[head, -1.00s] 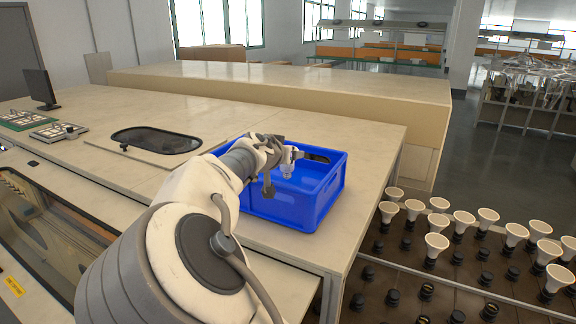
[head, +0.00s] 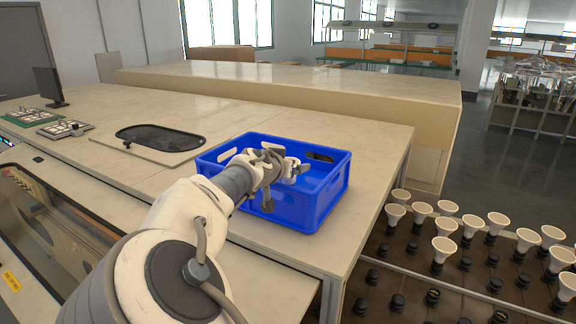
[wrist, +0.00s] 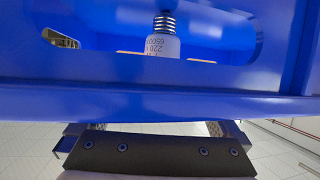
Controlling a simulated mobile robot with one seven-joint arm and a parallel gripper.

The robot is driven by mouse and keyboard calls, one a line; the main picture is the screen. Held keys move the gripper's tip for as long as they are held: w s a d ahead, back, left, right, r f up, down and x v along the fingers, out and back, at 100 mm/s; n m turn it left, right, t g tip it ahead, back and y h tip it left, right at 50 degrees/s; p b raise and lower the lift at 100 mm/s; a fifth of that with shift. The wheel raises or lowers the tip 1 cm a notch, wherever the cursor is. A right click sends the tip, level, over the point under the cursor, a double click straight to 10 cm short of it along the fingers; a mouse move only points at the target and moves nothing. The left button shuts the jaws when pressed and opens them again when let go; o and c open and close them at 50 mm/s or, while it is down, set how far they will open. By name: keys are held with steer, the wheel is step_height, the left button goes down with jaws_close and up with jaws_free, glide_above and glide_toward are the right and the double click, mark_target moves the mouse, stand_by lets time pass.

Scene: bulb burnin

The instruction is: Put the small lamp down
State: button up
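The small lamp (wrist: 163,46) shows in the wrist view through the handle opening of the blue crate (wrist: 150,72). It has a white body with upside-down dark print and a metal screw cap at the top of the picture. In the head view, my gripper (head: 292,170) is low over the inside of the blue crate (head: 310,211), with a small pale piece at its tips that may be the lamp. In the wrist view the crate wall hides my fingertips, so I cannot tell whether they touch the lamp.
The crate stands on a beige bench (head: 385,133) near its right edge. A dark oval window (head: 160,138) is set in the bench to the left. Several white lamps (head: 445,247) stand in a rack at the lower right. The bench behind the crate is clear.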

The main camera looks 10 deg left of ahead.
steer(key=shift+r, duration=0.1)
steer(key=b+v, duration=0.1)
steer(key=v, duration=1.1)
steer(key=shift+b, duration=0.4)
steer(key=shift+s, duration=0.1)
